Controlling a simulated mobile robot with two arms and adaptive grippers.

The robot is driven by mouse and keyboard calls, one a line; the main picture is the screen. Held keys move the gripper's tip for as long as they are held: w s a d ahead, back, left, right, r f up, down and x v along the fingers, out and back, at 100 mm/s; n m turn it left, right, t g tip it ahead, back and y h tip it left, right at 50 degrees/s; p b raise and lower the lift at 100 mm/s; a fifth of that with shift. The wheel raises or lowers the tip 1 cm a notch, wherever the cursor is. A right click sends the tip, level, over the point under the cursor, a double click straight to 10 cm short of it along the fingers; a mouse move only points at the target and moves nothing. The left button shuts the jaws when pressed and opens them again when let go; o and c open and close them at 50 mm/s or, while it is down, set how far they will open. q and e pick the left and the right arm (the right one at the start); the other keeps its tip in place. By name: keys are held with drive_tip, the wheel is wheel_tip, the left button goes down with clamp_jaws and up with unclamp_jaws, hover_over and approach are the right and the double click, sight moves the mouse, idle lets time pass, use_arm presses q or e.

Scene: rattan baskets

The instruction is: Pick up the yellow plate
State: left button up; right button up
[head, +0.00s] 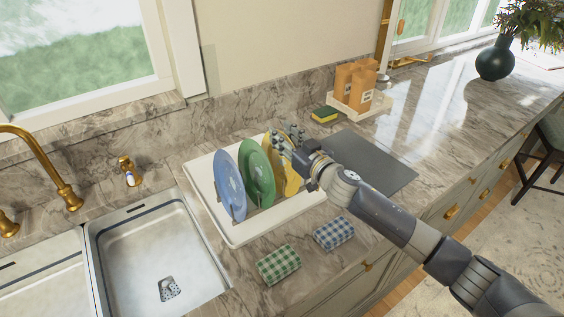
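The yellow plate (291,182) stands on edge at the right end of a row of plates in a white dish rack (236,236). My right gripper (286,137) reaches in from the right at the plate's upper part and covers some of it. Its fingers look spread apart, near the plate's top edge. I cannot tell whether they touch the plate. A green plate (256,172) and a blue plate (229,184) stand upright to the left of the yellow one. My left gripper is not in view.
A sink (150,245) with brass taps lies left of the rack. Two checkered cloths (279,264) (333,233) lie in front. A dark mat (372,163), a sponge (325,114), orange packages (361,92) on a tray and a vase (495,61) are to the right.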

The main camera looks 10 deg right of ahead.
clamp_jaws()
drive_tip(key=shift+r, duration=0.1)
